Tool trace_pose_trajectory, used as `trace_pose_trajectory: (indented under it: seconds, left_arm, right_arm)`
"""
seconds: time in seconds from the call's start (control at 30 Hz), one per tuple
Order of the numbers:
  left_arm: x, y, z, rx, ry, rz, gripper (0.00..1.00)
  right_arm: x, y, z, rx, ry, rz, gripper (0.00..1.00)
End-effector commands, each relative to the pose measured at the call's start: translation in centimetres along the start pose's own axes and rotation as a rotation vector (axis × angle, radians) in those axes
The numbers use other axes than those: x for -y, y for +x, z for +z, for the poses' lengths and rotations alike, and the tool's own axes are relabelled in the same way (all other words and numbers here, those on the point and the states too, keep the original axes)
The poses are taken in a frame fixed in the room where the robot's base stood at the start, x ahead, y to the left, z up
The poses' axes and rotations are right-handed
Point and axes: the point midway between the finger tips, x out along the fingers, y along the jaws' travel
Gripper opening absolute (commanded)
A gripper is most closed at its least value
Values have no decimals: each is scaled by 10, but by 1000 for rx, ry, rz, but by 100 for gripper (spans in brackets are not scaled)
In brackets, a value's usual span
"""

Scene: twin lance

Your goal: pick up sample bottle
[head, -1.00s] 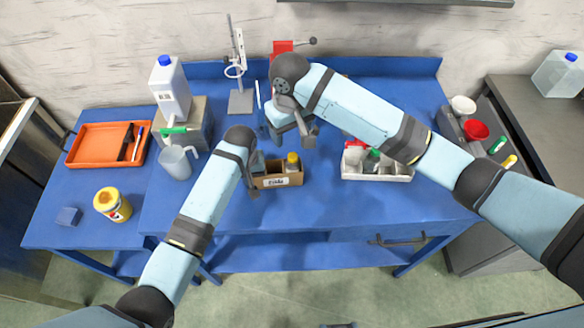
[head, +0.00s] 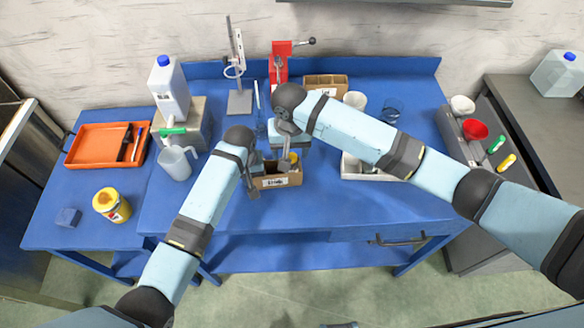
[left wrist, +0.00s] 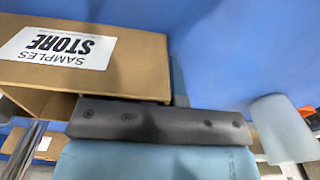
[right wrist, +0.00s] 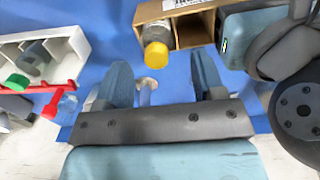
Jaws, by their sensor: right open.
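The sample bottle with a yellow cap (right wrist: 156,54) stands in a compartment of the cardboard samples box (head: 276,182), whose label shows in the left wrist view (left wrist: 50,47). My right gripper (head: 288,158) is over the box, pointing down. In the right wrist view its two fingers (right wrist: 162,76) are apart and empty, with the bottle just beyond the gap between them. My left gripper (head: 252,178) is at the left end of the box. Its fingers are mostly hidden, so I cannot tell whether they grip the box.
A white divided tray (head: 352,167) stands to the right, partly under my right arm; the right wrist view shows a green-capped bottle (right wrist: 20,80) there. A jug (head: 177,163) stands left. A stand (head: 239,100) and red device (head: 279,65) are behind. The table front is clear.

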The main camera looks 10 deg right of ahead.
Motion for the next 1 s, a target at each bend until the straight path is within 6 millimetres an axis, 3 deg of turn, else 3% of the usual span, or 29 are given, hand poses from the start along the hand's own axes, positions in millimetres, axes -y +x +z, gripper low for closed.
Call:
trace_pose_trajectory:
  seconds: [0.3, 0.57, 0.83, 1.0]
  left_arm:
    - [0, 0, 0, 0, 0, 0, 0]
    - [0, 0, 0, 0, 0, 0, 0]
    - [0, 0, 0, 0, 0, 0, 0]
    - [0, 0, 0, 0, 0, 0, 0]
  right_arm:
    - [-6, 41, -6, 2, 0, 2, 63]
    - [-6, 44, -6, 1, 0, 1, 63]
    - [-6, 44, -6, 1, 0, 1, 3]
    - [-6, 44, -6, 2, 1, 2, 0]
